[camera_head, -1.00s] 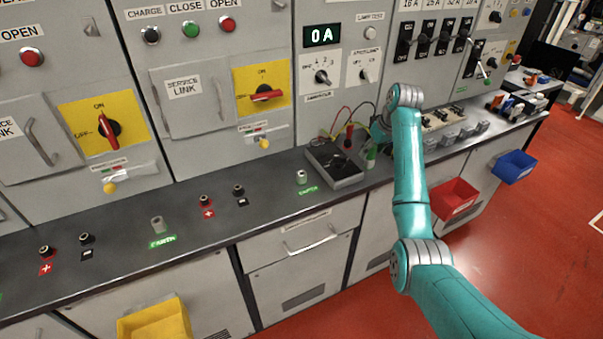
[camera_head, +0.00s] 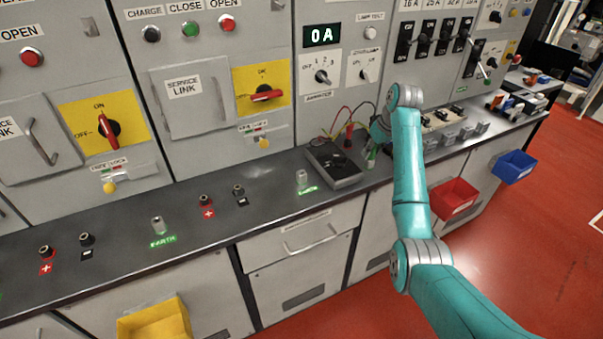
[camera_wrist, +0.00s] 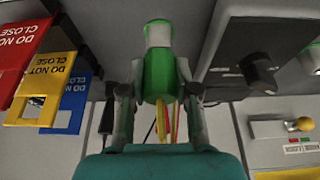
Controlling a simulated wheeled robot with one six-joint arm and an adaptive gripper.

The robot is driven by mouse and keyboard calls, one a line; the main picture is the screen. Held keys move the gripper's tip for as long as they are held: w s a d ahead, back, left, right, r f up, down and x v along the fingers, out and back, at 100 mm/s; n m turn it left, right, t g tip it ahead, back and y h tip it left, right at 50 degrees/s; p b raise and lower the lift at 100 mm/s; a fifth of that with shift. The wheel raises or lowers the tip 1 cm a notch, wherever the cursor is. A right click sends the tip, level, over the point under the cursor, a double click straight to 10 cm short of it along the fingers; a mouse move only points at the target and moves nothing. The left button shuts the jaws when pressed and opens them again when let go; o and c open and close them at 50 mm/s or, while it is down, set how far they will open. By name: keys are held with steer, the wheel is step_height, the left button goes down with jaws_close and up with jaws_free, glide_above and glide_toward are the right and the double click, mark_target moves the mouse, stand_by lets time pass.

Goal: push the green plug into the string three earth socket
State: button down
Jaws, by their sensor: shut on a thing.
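The green plug (camera_wrist: 157,75) is upright in the wrist view, with a pale band near its far end. My gripper (camera_wrist: 158,95) is shut on it, one finger on each side. In the head view the plug (camera_head: 371,154) shows as a small green and pale shape below my gripper (camera_head: 379,132), right of the meter and over the bench. Two pale earth sockets with green labels stand on the bench: one (camera_head: 302,177) left of the meter, one (camera_head: 157,225) farther left. I cannot tell which is string three's. The plug is apart from both.
A dark meter (camera_head: 333,165) lies beside the plug, with leads rising behind it. Red and black terminals (camera_head: 207,206) stand along the bench. Red, yellow and blue tags (camera_wrist: 45,88) hang left in the wrist view. Bins (camera_head: 454,198) hang on the bench front.

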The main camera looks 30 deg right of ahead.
steer(key=shift+r, duration=2.4)
steer(key=shift+r, duration=2.45)
